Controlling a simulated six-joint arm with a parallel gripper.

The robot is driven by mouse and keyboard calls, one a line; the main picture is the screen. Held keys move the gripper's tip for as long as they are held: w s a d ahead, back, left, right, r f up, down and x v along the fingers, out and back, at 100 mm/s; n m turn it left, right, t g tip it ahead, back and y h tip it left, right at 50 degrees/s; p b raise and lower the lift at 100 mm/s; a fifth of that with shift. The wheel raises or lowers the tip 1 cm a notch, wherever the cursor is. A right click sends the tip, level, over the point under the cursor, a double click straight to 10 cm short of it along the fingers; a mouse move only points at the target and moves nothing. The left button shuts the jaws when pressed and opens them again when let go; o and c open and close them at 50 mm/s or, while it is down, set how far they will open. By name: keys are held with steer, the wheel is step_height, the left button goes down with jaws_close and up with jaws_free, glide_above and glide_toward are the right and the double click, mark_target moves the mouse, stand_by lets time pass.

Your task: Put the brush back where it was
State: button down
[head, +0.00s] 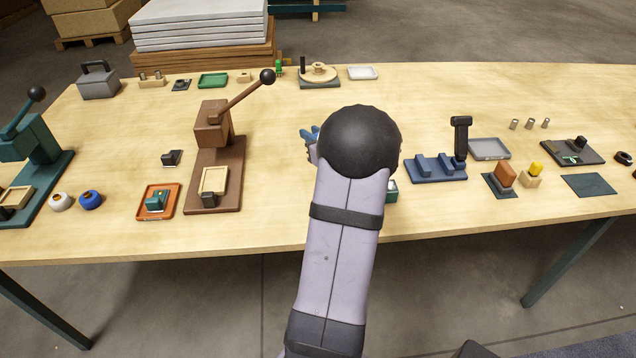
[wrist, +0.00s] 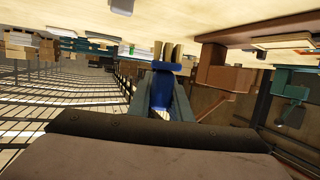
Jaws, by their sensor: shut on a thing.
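The brush (wrist: 162,93) shows in the wrist view with a blue body and tan bristle-like tips at its far end. My gripper (wrist: 164,80) is shut on it, with a grey-blue finger on each side. The tips point toward the tabletop (wrist: 140,20), which shows along the top of this tilted view. I cannot tell whether they touch it. In the head view my arm hides most of my gripper; a small blue part shows just left of the black joint, near the table's middle. The brush's former place cannot be made out.
On the table (head: 270,215), a brown lever press (head: 215,170) stands left of my arm, near an orange tray (head: 158,201). A blue fixture (head: 436,168) and a grey tray (head: 489,149) are to the right. Something teal (head: 391,191) is partly hidden behind my arm.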

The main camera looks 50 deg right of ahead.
steer(key=shift+f+b, duration=0.3)
steer(key=shift+f, duration=4.75)
steer(key=shift+f, duration=0.2)
steer(key=c, duration=1.6)
jaws_free()
steer(key=shift+r, duration=0.1)
steer(key=shift+r, duration=0.2)
steer(key=v, duration=1.2)
steer(key=shift+d, duration=0.1)
